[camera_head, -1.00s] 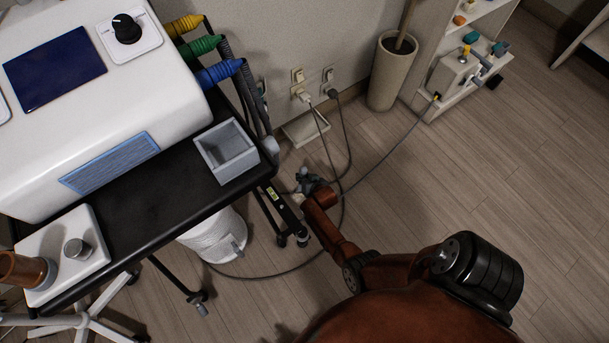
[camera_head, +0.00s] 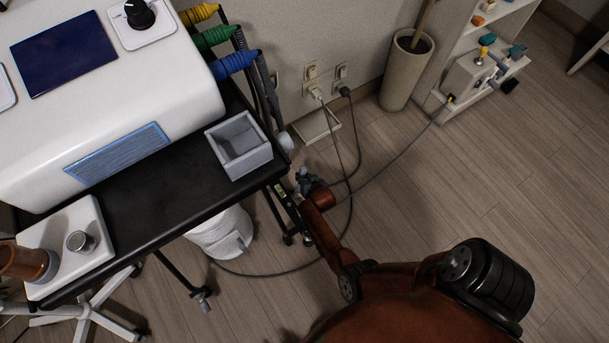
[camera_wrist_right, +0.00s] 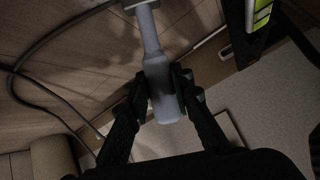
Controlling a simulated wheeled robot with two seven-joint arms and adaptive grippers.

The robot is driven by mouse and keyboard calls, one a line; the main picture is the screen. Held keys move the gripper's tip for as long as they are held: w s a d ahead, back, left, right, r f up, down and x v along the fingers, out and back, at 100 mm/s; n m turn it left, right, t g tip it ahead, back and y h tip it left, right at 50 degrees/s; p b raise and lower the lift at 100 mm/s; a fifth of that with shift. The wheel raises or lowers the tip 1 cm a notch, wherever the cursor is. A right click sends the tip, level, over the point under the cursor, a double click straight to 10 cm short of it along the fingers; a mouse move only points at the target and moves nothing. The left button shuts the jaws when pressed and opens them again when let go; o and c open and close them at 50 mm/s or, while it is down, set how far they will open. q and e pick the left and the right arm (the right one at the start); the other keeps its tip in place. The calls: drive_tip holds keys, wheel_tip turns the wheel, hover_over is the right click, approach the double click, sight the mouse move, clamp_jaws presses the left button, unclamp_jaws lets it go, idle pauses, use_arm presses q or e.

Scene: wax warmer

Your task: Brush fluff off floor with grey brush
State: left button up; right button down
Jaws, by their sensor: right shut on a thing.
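The grey brush (camera_wrist_right: 152,45) is between the fingers of my right gripper (camera_wrist_right: 162,90) in the right wrist view. The fingers are shut on its thick handle end, and its far end runs out of the top of that view. In the head view my right gripper (camera_head: 308,182) is low beside the trolley's right side, partly hidden by my own arm, and the brush is hard to make out there. The wooden floor (camera_head: 420,215) shows to the right. I cannot make out any fluff. My left gripper is not in view.
A black trolley (camera_head: 150,205) carries a white machine and a grey open box (camera_head: 240,146). A white bin (camera_head: 220,235) stands under it. Dark cables (camera_head: 388,166) loop over the floor near my gripper. A tall pot (camera_head: 405,75) and shelf unit stand behind.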

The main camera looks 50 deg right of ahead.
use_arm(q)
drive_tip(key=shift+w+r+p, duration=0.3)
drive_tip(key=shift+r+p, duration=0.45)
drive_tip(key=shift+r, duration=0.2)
use_arm(e)
drive_tip(key=shift+s+d, duration=0.65)
drive_tip(key=shift+d, duration=0.2)
drive_tip(key=shift+s+d, duration=0.6)
drive_tip(key=shift+d, duration=0.25)
drive_tip(key=shift+d, duration=0.1)
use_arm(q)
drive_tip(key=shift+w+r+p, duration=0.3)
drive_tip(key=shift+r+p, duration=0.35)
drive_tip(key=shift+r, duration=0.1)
use_arm(e)
drive_tip(key=s+d, duration=0.2)
drive_tip(key=d, duration=0.1)
drive_tip(key=shift+s, duration=0.15)
